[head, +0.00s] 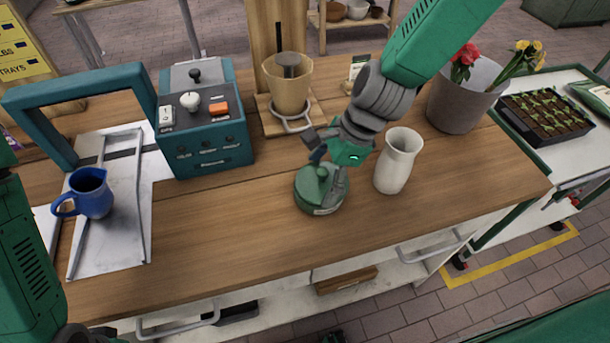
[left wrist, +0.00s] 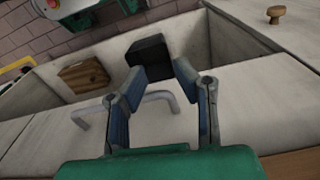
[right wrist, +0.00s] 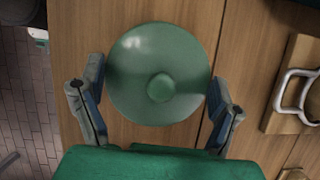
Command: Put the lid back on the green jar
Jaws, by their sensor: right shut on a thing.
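The green jar (head: 324,207) stands low on the wooden counter near its front middle, with a small pale label on its front. The round green lid (right wrist: 145,73) with a centre knob sits over it; in the head view the lid (head: 311,183) covers the jar's mouth. Whether it is fully seated cannot be told. My right gripper (head: 325,163) is above, its fingers on opposite sides of the lid, shut on it. In the right wrist view my right gripper (right wrist: 155,92) straddles the lid. My left gripper (left wrist: 160,68) is open and empty by a drawer handle (left wrist: 125,110).
A cream vase (head: 396,162) stands just right of the jar. Behind are a filter stand (head: 289,88) and a teal machine (head: 208,125). A blue jug (head: 90,193) stands left on a metal plate. A grey flower pot (head: 462,97) is at right.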

